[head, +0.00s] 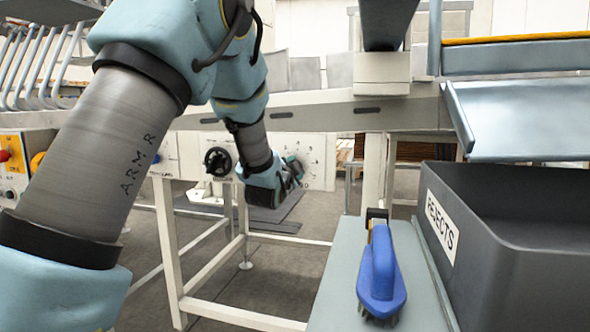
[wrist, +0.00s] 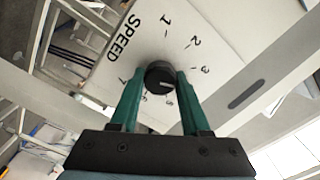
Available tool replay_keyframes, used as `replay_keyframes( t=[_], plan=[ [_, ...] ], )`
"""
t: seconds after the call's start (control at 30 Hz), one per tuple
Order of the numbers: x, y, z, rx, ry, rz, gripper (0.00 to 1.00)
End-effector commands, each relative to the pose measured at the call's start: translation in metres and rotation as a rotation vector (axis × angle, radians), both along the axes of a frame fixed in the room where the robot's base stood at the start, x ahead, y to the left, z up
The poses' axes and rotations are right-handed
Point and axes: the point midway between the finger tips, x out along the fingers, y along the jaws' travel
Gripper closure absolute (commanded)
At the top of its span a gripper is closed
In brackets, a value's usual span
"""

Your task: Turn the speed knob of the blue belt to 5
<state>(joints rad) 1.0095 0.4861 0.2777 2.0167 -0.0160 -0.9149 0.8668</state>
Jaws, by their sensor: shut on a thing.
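The speed knob (wrist: 160,80) is a round black knob on a white dial panel (wrist: 135,50) marked SPEED. Numbers 1, 2 and 3 show clearly around it in the wrist view; a 7 shows at the left and the lower numbers are partly hidden by the fingers. My gripper (wrist: 160,88) has its green fingers on either side of the knob, shut on it. I cannot tell which number the knob points to. In the head view my gripper (head: 292,172) is at the white panel (head: 318,160), and its fingers and wrist hide the knob.
A black handwheel (head: 217,161) sits left of my gripper on the same frame. A blue-handled brush (head: 381,265) lies on a grey surface (head: 330,300) in front. A dark REJECTS bin (head: 515,250) stands at the right. The conveyor frame (head: 320,117) runs above the panel.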

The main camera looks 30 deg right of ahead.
Motion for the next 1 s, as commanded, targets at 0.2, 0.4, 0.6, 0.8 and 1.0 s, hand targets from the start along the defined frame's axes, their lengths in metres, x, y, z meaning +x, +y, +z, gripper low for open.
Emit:
replay_keyframes(
  t=[0.2,0.4,0.6,0.8,1.0],
  plan=[
    [-0.001,0.000,0.000,0.000,0.000,-0.001,1.00],
    [-0.001,0.000,0.000,0.000,0.000,-0.001,0.43],
    [0.000,0.000,0.000,0.001,0.001,-0.001,0.24],
    [0.000,0.000,0.000,0.000,0.000,0.000,0.24],
    [-0.013,0.012,0.000,0.001,0.002,0.000,0.24]
  ],
)
